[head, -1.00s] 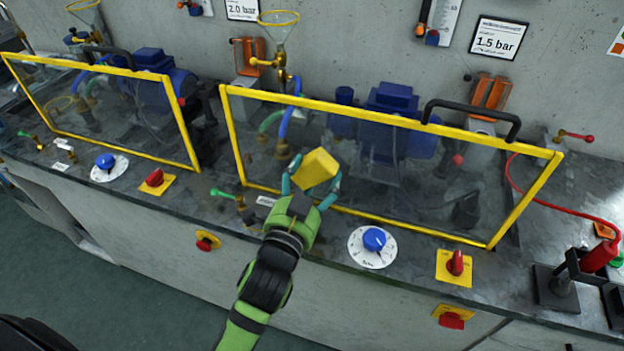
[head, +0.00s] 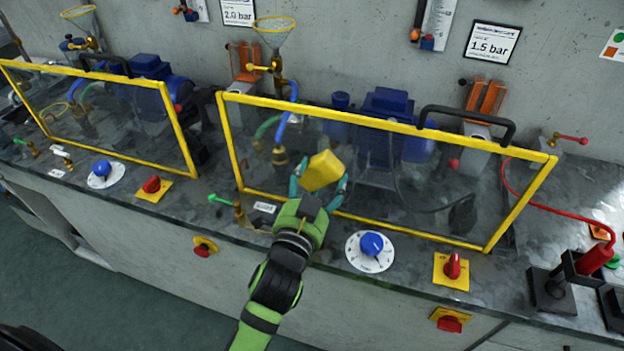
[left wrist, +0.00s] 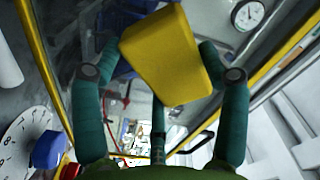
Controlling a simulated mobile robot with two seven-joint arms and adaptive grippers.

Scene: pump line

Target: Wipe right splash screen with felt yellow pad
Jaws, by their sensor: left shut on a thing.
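The right splash screen (head: 425,170) is a clear pane in a yellow frame with a black handle on its top edge, standing upright and slightly tilted in the head view. My left gripper (head: 318,184) is shut on the yellow felt pad (head: 322,171) and holds it in front of the left part of that pane. The pad also shows between the teal fingers in the left wrist view (left wrist: 165,55). I cannot tell whether the pad touches the pane. My right gripper is not in view.
The left splash screen (head: 105,110) stands to the left. Along the bench front are a blue dial (head: 371,244), a red switch on a yellow plate (head: 452,266) and a green-handled valve (head: 220,199). A red-handled device (head: 590,262) stands at the right.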

